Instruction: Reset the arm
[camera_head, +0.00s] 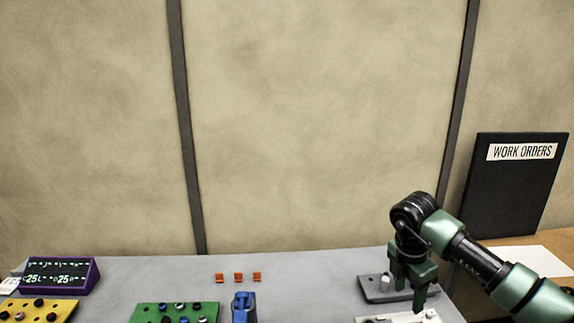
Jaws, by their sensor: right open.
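My right arm comes in from the lower right, with green and black links. My right gripper (411,287) points down with green fingers, open, above the table (320,264) at the right. It is over or just beside a grey plate (371,290) that bears a small light grey cylinder (385,281). A white board (400,319) lies just in front of it, cut off by the bottom edge. I see nothing between the fingers. My left gripper is not in view.
A yellow board (30,311) and a green board (148,311) with several knobs stand at the front left. A blue upright object (244,307) stands beside them. Orange clips (238,277) lie farther back. A purple-framed display (60,276) is far left; a black "WORK ORDERS" board (512,190) is right.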

